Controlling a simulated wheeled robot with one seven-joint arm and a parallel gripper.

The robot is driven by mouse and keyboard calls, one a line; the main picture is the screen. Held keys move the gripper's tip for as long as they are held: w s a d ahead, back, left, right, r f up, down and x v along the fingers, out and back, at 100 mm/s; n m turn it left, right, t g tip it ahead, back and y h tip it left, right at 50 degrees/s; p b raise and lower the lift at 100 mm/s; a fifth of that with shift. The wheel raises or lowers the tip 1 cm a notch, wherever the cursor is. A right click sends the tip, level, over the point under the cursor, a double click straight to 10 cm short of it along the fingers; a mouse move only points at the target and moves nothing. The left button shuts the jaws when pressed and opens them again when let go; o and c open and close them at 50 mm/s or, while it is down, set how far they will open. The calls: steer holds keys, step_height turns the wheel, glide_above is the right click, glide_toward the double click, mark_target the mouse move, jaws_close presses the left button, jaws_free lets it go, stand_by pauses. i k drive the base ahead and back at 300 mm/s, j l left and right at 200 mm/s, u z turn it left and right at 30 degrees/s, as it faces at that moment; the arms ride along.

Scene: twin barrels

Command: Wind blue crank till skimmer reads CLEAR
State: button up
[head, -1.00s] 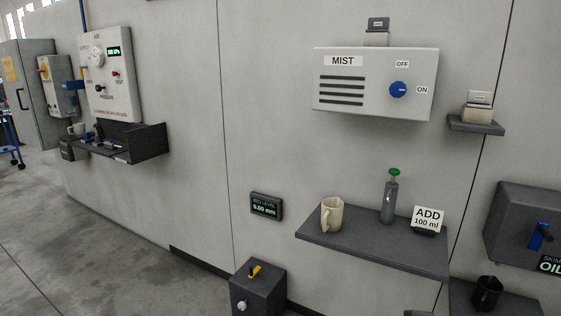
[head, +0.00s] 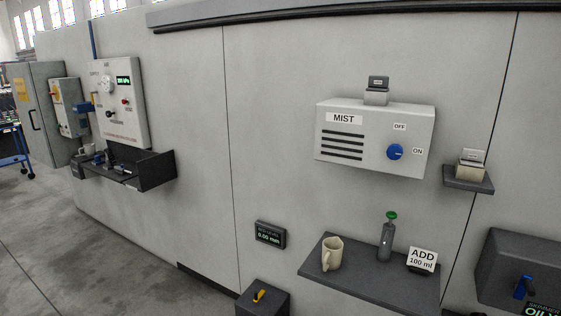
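The blue crank (head: 523,287) sits on the front of a dark grey skimmer box (head: 505,255) at the lower right edge of the head view. Part of the skimmer's display (head: 545,309) shows below the crank. It is cut off by the picture's edge, and only part of a word starting with "OI" can be read. My gripper is not in view.
A white MIST box (head: 370,163) with a blue knob (head: 395,152) hangs on the wall. Below it, a shelf (head: 350,285) holds a beige mug, a green-topped bottle and an "ADD 100 ml" sign. A small shelf (head: 470,187) juts out at right. Floor is open at lower left.

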mark_target(523, 290)
steer(key=z, duration=1.5)
steer(key=k+l, duration=0.05)
